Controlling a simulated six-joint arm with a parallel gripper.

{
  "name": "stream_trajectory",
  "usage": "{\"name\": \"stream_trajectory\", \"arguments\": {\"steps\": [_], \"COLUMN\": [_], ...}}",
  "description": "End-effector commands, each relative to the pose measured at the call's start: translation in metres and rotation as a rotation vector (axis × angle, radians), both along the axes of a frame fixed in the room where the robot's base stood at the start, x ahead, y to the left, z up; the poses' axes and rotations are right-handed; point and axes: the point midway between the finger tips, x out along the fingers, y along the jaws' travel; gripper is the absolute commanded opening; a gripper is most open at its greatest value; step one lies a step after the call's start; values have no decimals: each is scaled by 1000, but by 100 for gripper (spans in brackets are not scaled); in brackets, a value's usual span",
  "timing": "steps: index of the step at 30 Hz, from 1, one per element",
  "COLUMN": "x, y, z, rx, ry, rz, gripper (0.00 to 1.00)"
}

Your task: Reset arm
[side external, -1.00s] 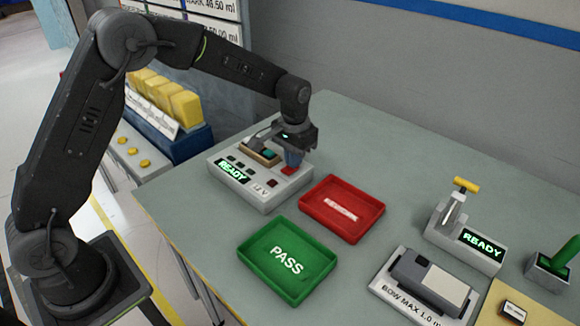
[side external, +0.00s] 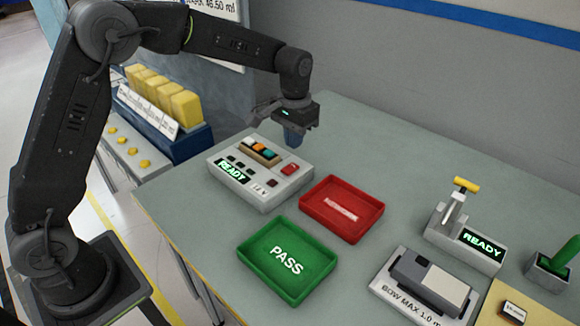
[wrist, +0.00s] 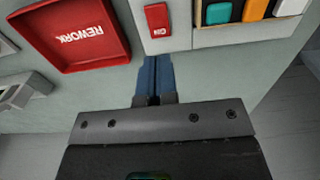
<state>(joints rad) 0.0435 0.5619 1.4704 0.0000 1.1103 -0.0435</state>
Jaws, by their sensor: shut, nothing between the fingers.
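My gripper (side external: 293,140) is shut and empty, with its blue fingers pointing down. In the side external view it hangs in the air behind the tester box, near its red button. In the wrist view the shut blue fingers (wrist: 153,78) show against the grey table. The red button also shows in the wrist view (wrist: 157,20), just beyond the fingertips.
A red REWORK tray (side external: 341,234) and a green PASS tray (side external: 287,290) stand beside the tester. A press-like fixture (side external: 463,240) with a READY display and a BOW MAX gauge (side external: 424,290) stand at right. A blue rack with yellow blocks (side external: 160,100) is at left.

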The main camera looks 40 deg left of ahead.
Motion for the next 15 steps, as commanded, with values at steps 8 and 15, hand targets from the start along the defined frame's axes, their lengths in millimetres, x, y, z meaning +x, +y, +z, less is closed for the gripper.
{"name": "stream_trajectory", "arguments": {"steps": [8,15], "x": [0,-1], "y": [0,0], "z": [11,12], "rx": [0,0], "ry": [-1,-3], "rz": [0,0], "gripper": [0,0]}}
